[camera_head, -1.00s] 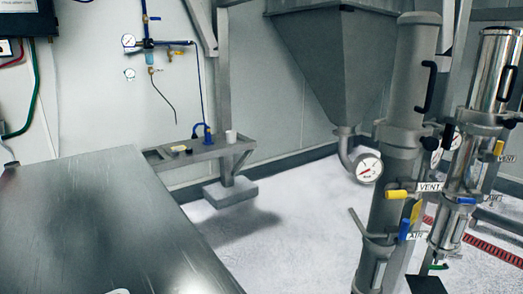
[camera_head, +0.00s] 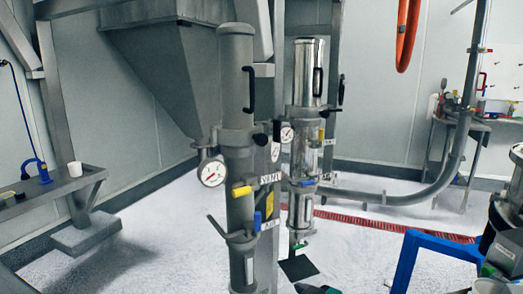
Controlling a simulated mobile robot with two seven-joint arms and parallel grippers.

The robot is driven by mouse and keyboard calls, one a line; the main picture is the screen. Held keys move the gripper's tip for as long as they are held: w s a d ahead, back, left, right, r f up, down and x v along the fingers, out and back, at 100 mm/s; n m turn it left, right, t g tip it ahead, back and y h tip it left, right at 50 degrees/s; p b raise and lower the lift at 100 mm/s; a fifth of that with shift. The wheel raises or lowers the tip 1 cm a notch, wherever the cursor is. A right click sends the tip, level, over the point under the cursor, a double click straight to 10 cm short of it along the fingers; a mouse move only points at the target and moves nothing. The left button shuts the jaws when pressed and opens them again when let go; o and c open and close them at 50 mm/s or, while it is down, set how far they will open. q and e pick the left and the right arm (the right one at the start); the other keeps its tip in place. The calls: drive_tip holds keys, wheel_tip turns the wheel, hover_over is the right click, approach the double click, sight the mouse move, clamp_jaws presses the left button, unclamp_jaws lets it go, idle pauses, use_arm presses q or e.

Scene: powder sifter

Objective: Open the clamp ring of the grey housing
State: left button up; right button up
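The grey housing (camera_head: 236,75) is a tall upright cylinder left of centre, with a black handle on its right side. Its clamp ring (camera_head: 236,138) goes around the joint at the lower end of the upper cylinder. A black knob (camera_head: 260,139) sits at the ring's right side. The ring looks closed around the joint, but its latch is too small to tell. A shiny metal housing (camera_head: 309,75) of similar shape stands to its right. Neither of my grippers can be made out in the view.
A pressure gauge (camera_head: 212,172), a yellow handle (camera_head: 242,191) and a blue handle (camera_head: 257,221) stick out below the ring. A grey hopper (camera_head: 165,65) hangs behind. A blue frame (camera_head: 405,262) stands at the lower right. Open floor (camera_head: 150,245) lies left of the housing.

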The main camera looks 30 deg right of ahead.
drive_tip(key=w+d+r+t+b, duration=0.1)
drive_tip(key=w+d+r, duration=0.1)
drive_tip(key=r, duration=0.4)
drive_tip(key=w+d+r+t+b, duration=0.1)
drive_tip(key=w+d+r, duration=0.1)
drive_tip(key=r, duration=0.4)
drive_tip(key=n+t+b, duration=0.1)
drive_tip(key=t+b, duration=0.1)
approach(263, 139)
wheel_tip(263, 139, down, 6)
drive_tip(key=s+d, duration=0.2)
wheel_tip(263, 139, up, 5)
drive_tip(key=s+a, duration=0.2)
drive_tip(key=shift+t, duration=0.4)
drive_tip(key=w+p, duration=0.3)
drive_tip(key=w, duration=0.3)
drive_tip(key=w+p, duration=0.3)
drive_tip(key=w, duration=0.3)
drive_tip(key=shift+r, duration=0.2)
drive_tip(key=shift+w+a+f+n+p, duration=0.1)
drive_tip(key=shift+w+n+p, duration=0.2)
drive_tip(key=shift+w, duration=0.25)
use_arm(q)
drive_tip(key=shift+w+a+r, duration=0.1)
drive_tip(key=shift+a+r, duration=0.5)
drive_tip(key=shift+r, duration=0.1)
